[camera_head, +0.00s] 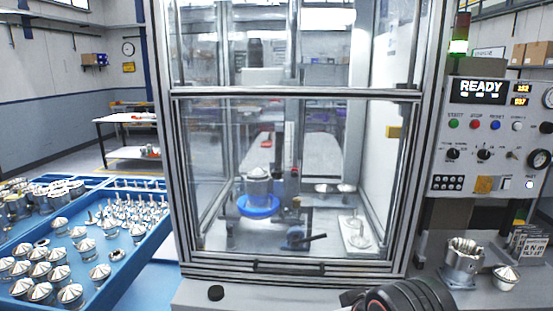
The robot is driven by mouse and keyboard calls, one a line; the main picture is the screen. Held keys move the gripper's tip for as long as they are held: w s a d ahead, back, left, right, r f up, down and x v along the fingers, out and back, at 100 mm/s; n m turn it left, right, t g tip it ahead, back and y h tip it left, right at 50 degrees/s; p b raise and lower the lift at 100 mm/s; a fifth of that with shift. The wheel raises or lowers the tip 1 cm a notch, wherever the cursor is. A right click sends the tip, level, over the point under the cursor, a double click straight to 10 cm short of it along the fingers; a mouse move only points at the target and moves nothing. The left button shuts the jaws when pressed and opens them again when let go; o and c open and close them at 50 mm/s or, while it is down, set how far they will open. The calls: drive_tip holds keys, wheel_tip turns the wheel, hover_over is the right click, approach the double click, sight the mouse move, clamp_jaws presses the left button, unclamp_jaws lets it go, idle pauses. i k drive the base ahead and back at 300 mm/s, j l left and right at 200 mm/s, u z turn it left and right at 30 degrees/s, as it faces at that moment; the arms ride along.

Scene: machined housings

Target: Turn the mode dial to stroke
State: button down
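The control panel (480,135) stands at the right, with a lit READY display (481,88) near its top. Below the row of buttons are dark rotary dials: a left one (452,154), a middle one (484,154) and a smaller right one (512,155). Their labels are too small to read, so I cannot tell which is the mode dial or where it points. A dark, ridged part of my arm with a red ring shows at the bottom edge, below and left of the panel. My gripper's fingers do not show.
A glazed machine enclosure (300,180) with its front closed fills the middle. A blue tray (130,265) of metal parts is at left. A machined housing (463,262) and a cone-topped part (505,278) stand below the panel. A round gauge (538,158) is at the panel's right edge.

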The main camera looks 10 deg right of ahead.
sight(452, 153)
drive_tip(key=z, duration=1.6)
drive_tip(key=i+l+u, duration=0.2)
drive_tip(key=i, duration=0.3)
drive_tip(key=i+l+u, duration=0.15)
drive_tip(key=i, duration=0.35)
drive_tip(key=k+j+u, duration=0.05)
